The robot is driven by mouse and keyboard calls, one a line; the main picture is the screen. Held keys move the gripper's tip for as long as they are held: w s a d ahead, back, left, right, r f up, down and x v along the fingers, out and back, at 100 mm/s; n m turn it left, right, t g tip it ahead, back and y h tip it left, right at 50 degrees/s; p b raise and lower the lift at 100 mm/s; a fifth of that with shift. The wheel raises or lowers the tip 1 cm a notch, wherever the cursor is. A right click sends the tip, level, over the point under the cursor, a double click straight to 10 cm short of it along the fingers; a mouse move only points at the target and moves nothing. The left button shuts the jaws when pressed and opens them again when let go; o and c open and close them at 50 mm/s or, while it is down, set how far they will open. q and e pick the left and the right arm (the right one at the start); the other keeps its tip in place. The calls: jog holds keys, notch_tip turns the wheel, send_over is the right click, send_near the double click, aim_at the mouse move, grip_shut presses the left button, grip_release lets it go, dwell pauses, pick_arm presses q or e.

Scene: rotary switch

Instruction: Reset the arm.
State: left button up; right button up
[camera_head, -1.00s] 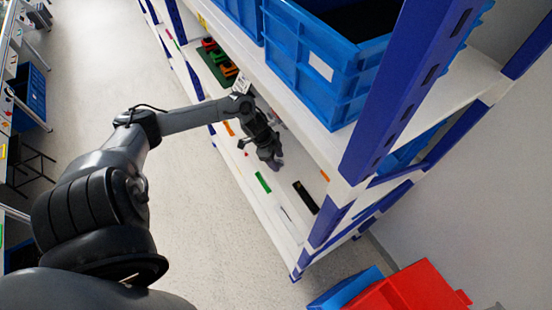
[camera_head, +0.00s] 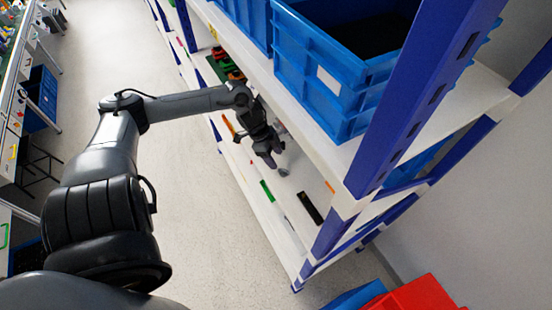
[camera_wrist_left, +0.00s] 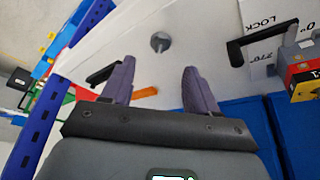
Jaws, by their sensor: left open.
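My left gripper (camera_head: 272,154) hangs over the white shelf in the head view. In the left wrist view its two purple-grey fingers (camera_wrist_left: 160,82) are spread wide with nothing between them. A rotary switch (camera_wrist_left: 301,70), with a yellow and red body, is at the right edge of the left wrist view, clear of the fingers. A black lever handle (camera_wrist_left: 262,42) lies beside it, over a white panel marked "LOCK", "0°" and "270°". A grey round knob or bolt (camera_wrist_left: 160,42) stands on the white surface ahead of the fingers. My right gripper is out of view.
Blue crates (camera_head: 345,75) sit on the upper shelf, close beside my left arm. A blue upright (camera_head: 425,90) stands at the shelf's near end. A black bar (camera_head: 310,208) and a green strip (camera_head: 267,190) lie on the lower shelf. The floor to the left is clear.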

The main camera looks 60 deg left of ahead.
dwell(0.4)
pick_arm(q)
jog(key=d+f, duration=0.1)
jog(key=d, duration=0.2)
jog(key=d+f+t+p, duration=0.1)
jog(key=d, duration=0.3)
jog(key=d+f+t+p, duration=0.1)
jog(key=d, duration=0.2)
jog(key=shift+w+d+f+m+y, duration=0.15)
jog(key=shift+d+f+m+y, duration=0.15)
jog(key=shift+m, duration=0.1)
jog(key=shift+n+t+y, duration=0.6)
jog(key=shift+t, duration=0.1)
jog(key=d, duration=0.2)
jog(key=d+r+p, duration=0.1)
jog(key=d, duration=0.5)
jog(key=shift+s+d+r+p, duration=0.2)
jog(key=shift+s+r+p, duration=0.2)
jog(key=s+d+r+n+g+y+p, duration=0.1)
jog(key=s+d+r+n+g+p, duration=0.2)
jog(key=s+d+r+n, duration=0.55)
notch_tip(320, 180, down, 20)
jog(key=s+d+m+b, duration=0.1)
jog(key=s+m+b, duration=0.1)
jog(key=b, duration=2)
jog(key=shift+d+f+b, duration=0.15)
jog(key=shift+d+b, duration=0.15)
jog(key=shift+s+m, duration=0.1)
jog(key=shift+m, duration=0.15)
